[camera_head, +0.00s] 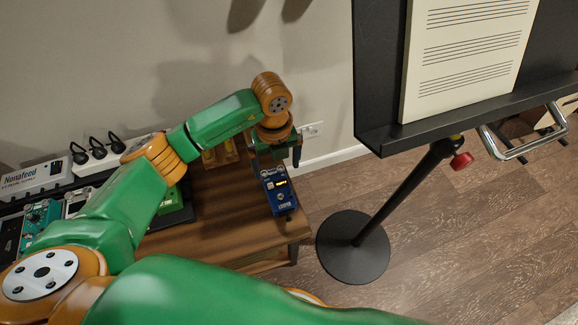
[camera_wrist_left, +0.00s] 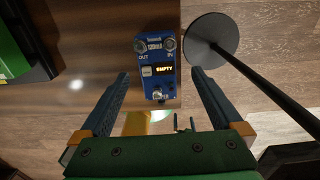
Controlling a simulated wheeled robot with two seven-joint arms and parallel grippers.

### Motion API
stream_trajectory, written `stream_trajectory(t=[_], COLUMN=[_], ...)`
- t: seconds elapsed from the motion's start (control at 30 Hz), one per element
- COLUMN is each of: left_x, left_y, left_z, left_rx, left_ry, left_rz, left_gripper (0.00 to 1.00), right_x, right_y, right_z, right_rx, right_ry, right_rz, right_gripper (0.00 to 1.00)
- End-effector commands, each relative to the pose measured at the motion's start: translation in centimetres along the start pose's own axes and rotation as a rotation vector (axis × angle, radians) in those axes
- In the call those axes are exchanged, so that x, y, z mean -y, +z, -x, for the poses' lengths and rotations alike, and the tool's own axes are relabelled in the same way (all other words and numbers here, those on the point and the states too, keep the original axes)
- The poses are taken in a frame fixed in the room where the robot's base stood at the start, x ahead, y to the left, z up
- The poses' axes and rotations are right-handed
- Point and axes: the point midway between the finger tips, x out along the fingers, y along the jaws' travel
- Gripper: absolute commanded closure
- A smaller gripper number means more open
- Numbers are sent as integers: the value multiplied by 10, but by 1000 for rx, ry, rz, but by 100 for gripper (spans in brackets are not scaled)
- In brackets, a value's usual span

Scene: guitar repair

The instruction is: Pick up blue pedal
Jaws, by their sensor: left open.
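The blue pedal (camera_head: 279,191) lies near the right end of the wooden table, with a small lit display on its face. In the left wrist view the blue pedal (camera_wrist_left: 157,55) sits ahead of and between the finger lines, its display reading "EMPTY". My left gripper (camera_head: 277,160) hangs above the far end of the pedal and points down. In the left wrist view my left gripper (camera_wrist_left: 160,78) has its two fingers wide apart with nothing between them in its grasp.
The wooden table (camera_head: 240,225) has bare top around the pedal. A pedalboard with a power supply (camera_head: 35,178) and a teal pedal (camera_head: 40,215) lies left. A music stand's round base (camera_head: 352,247) stands on the floor just right of the table. The wall is close behind.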

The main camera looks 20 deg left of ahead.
Motion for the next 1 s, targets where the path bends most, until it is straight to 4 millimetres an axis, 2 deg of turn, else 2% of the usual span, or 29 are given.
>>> stream_trajectory(t=[0.33,0.6,0.9,0.97,1.0], left_x=[2,3,3,3,3], left_y=[-7,-6,-6,-6,-6], left_z=[-62,-66,-66,-66,-66], left_rx=[-3,-2,-2,-2,-2], left_ry=[0,-2,-2,-2,-3], left_rz=[-2,-2,-2,-2,-2], left_gripper=[0,0,81,97,100], right_x=[1,1,0,0,0], right_y=[10,9,8,8,7], right_z=[-7,-6,-6,-6,-6], right_rx=[19,16,13,13,13], right_ry=[-2,-1,0,0,0], right_rz=[0,0,1,1,1], right_gripper=[0,0,0,0,0])
